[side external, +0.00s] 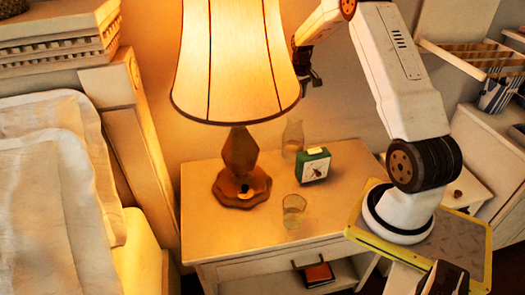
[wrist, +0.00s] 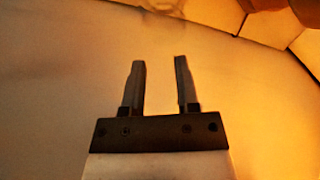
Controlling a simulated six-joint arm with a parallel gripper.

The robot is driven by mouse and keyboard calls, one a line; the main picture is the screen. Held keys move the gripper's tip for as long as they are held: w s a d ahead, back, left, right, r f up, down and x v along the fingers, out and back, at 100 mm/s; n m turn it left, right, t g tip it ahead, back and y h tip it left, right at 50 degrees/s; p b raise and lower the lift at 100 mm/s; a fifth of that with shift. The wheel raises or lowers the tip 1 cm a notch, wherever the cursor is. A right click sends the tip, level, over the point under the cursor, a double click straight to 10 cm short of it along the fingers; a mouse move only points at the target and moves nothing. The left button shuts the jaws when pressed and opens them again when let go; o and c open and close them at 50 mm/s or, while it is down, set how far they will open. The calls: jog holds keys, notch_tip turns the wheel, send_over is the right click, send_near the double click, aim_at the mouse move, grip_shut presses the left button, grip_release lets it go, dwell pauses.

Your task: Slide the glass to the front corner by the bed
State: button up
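A small clear glass (side external: 294,211) stands upright on the nightstand (side external: 245,235), towards its front edge and right of the lamp base. The bed (side external: 60,200) is at the left, beside the nightstand's left side. My gripper (side external: 314,80) is up behind the right rim of the lampshade, well above and behind the glass, and partly hidden by the shade. In the wrist view my gripper (wrist: 160,62) has its two fingers apart with nothing between them. The glass does not clearly show in the wrist view.
A lamp (side external: 238,75) with a wide shade and wooden base (side external: 241,188) stands between the bed side and the glass. A green clock (side external: 313,165) and a clear carafe (side external: 292,138) stand behind the glass. The nightstand's front left surface is clear.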

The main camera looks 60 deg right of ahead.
jog(key=shift+s+d+f+m+g, duration=0.15)
jog(key=shift+s+d+f+m, duration=0.1)
jog(key=shift+s+f, duration=0.3)
jog(key=shift+s+d+f+m+g, duration=0.15)
jog(key=shift+s+f+m, duration=0.1)
jog(key=shift+s+f, duration=0.3)
grip_shut()
jog(key=s+f+m+g+h, duration=0.1)
jog(key=s+f+m+g, duration=0.15)
jog(key=s+f, duration=0.6)
jog(key=s+f+m+g+h, duration=0.1)
jog(key=s+f+m, duration=0.4)
jog(key=s, duration=0.6)
jog(key=s+a+m+t+y, duration=0.1)
jog(key=a+m+t+y, duration=0.3)
jog(key=a+m, duration=0.9)
jog(key=a+t, duration=0.2)
jog(key=a, duration=0.6)
jog(key=shift+s+m+t+y, duration=0.15)
jog(key=shift+m+t+y, duration=0.15)
jog(key=shift+m+t, duration=0.05)
